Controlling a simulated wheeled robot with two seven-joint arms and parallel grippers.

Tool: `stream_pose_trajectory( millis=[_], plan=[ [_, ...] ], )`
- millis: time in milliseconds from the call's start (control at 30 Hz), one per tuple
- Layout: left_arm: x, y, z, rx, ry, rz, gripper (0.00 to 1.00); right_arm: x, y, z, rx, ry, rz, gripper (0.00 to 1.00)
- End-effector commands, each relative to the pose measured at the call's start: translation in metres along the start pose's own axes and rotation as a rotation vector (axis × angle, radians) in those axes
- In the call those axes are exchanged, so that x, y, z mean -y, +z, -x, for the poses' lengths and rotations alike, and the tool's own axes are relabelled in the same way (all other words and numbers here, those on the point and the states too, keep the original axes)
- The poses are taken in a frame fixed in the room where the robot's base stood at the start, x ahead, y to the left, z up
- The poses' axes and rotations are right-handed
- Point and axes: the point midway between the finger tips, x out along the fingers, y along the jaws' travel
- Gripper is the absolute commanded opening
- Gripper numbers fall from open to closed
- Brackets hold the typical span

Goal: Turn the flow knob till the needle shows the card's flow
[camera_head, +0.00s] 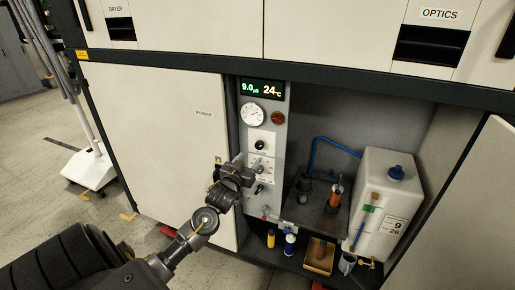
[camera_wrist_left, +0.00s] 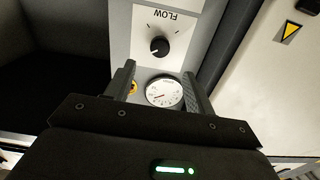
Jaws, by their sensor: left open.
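The flow knob (camera_wrist_left: 159,46), black and round, sits on a white plate lettered FLOW, which appears upside down in the left wrist view. In the head view it seems to be the upper knob (camera_head: 260,145). The white dial gauge (camera_head: 253,114) is above it; in the left wrist view the gauge (camera_wrist_left: 164,91) shows between my fingers. Its needle is too small to read surely. My left gripper (camera_head: 255,167) is open and empty before the panel, below the upper knob. A card (camera_head: 392,227) on the white tank reads 9 and 26. My right gripper is out of view.
A display (camera_head: 262,89) reads 9.0 and 24 °C. A red button (camera_head: 278,118) is right of the gauge. Lower knob (camera_head: 259,188) sits below my gripper. White tank (camera_head: 375,195), blue tube (camera_head: 325,141) and orange-handled part (camera_head: 336,195) stand right of the panel.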

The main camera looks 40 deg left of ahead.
Motion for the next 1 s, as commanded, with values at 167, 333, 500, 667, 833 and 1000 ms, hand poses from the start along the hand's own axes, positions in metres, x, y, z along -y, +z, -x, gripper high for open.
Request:
stream_pose_trajectory(
  millis=[167,333,500,667,833,1000],
  plan=[
    [0.0,-0.003,-0.034,-0.001,-0.002,-0.001,0.54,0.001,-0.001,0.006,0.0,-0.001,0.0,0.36],
    [0.0,-0.002,-0.065,0.001,-0.001,-0.002,0.54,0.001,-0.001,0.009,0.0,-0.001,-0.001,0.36],
    [0.0,-0.001,-0.085,0.001,-0.001,-0.002,0.54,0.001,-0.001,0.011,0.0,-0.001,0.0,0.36],
    [0.0,0.0,-0.093,0.001,0.0,-0.003,0.54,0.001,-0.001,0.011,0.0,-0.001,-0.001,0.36],
    [0.0,0.0,-0.095,0.001,0.0,-0.002,0.54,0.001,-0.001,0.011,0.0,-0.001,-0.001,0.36],
    [0.0,0.0,-0.094,0.001,0.0,-0.002,0.45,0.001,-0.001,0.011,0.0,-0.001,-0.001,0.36]
  ],
)
